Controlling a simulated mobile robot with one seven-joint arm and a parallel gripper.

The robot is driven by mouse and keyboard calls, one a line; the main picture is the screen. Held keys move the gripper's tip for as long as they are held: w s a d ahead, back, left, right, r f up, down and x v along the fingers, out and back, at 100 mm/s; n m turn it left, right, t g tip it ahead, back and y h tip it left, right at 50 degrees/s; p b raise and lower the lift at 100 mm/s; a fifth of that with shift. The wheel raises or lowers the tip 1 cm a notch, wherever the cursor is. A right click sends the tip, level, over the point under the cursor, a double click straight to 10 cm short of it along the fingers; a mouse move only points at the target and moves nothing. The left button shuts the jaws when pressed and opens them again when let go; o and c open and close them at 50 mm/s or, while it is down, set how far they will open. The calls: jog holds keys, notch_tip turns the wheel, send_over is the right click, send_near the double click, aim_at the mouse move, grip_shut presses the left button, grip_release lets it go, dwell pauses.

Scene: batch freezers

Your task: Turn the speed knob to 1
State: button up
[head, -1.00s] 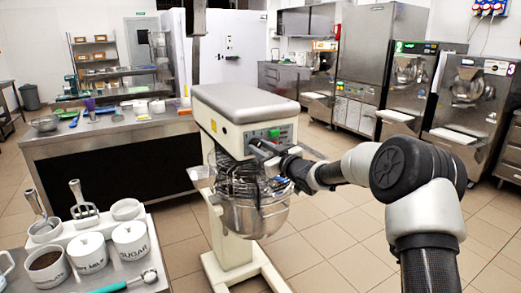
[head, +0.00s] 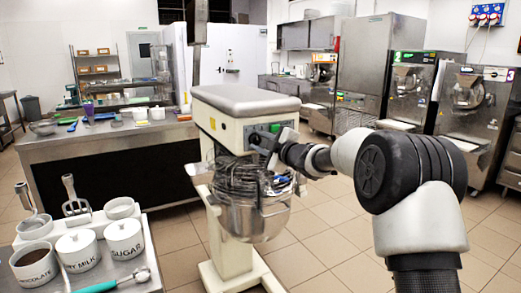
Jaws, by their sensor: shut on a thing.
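The stand mixer (head: 235,102) is in the middle of the head view, cream-coloured with a grey top. Its control panel (head: 270,127), with a green part, is on the side facing right. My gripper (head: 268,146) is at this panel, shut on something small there. The speed knob is hidden behind the gripper, so I cannot read its setting. The mixer's steel bowl (head: 250,219) and wire guard (head: 236,172) are below and left of the gripper.
A tray table at lower left holds a sugar pot (head: 124,240), a dry milk pot (head: 78,252) and a chocolate pot (head: 34,268). A steel counter (head: 115,142) stands behind the mixer. Batch freezers (head: 468,110) line the right. The tiled floor right of the mixer is clear.

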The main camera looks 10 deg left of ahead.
jog(key=n+b, duration=0.3)
jog(key=n, duration=0.1)
jog(key=shift+a, duration=0.15)
jog(key=shift+s+r+n+h+b, duration=0.15)
jog(key=shift+n+h+b, duration=0.25)
jog(key=shift+n+b, duration=0.9)
jog(key=shift+r+n, duration=0.1)
jog(key=shift+n, duration=0.2)
jog(key=o, duration=1.1)
jog(key=shift+c, duration=0.2)
jog(key=shift+f, duration=0.2)
jog(key=p+v, duration=0.1)
jog(key=v, duration=1.6)
jog(key=shift+s, duration=0.15)
jog(key=shift+f, duration=0.15)
